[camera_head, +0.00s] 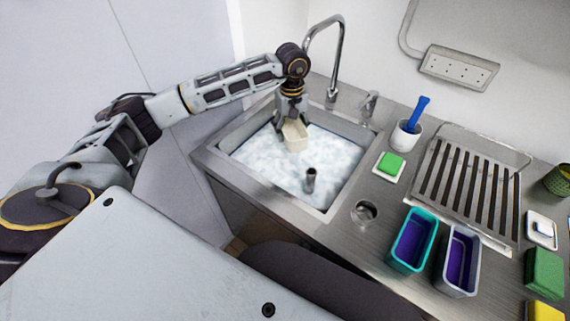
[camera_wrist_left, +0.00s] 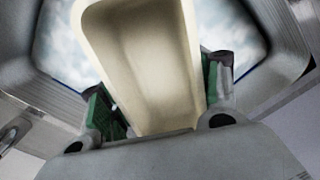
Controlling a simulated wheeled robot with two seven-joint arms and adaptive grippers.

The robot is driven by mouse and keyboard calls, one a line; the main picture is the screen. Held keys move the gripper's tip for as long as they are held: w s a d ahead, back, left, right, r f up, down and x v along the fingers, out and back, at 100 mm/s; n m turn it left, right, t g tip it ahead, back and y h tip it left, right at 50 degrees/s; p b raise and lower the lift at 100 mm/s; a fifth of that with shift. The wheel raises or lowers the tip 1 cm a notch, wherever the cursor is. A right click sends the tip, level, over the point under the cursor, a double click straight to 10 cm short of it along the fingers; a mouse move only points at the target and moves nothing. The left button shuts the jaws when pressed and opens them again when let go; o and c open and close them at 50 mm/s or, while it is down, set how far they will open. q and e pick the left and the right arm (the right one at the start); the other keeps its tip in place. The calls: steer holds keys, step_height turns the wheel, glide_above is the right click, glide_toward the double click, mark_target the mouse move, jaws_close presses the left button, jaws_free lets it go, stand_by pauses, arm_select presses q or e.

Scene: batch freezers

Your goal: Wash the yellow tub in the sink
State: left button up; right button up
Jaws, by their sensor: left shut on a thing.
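The pale yellow tub (camera_head: 295,136) is held by my left gripper (camera_head: 291,118) over the far part of the sink, at or just above the foamy water. In the left wrist view the tub (camera_wrist_left: 150,65) fills the middle, its inside facing the camera, between the green-padded fingers of the gripper (camera_wrist_left: 160,108). The sink (camera_head: 225,143) is full of white, foamy water, and a dark upright pipe (camera_head: 310,180) stands in it. I cannot tell whether the tub's lower end touches the water. My right gripper is not in view.
A tall curved faucet (camera_head: 340,60) stands behind the sink. To the right are a green sponge on a dish (camera_head: 390,163), a cup with a blue brush (camera_head: 407,135), a slatted drying rack (camera_head: 465,190), a glass (camera_head: 364,213), a teal tub (camera_head: 412,240) and a grey tub (camera_head: 458,260).

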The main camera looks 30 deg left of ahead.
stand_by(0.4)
arm_select(q)
steer(key=shift+r+p, duration=0.55)
steer(key=shift+r, duration=1)
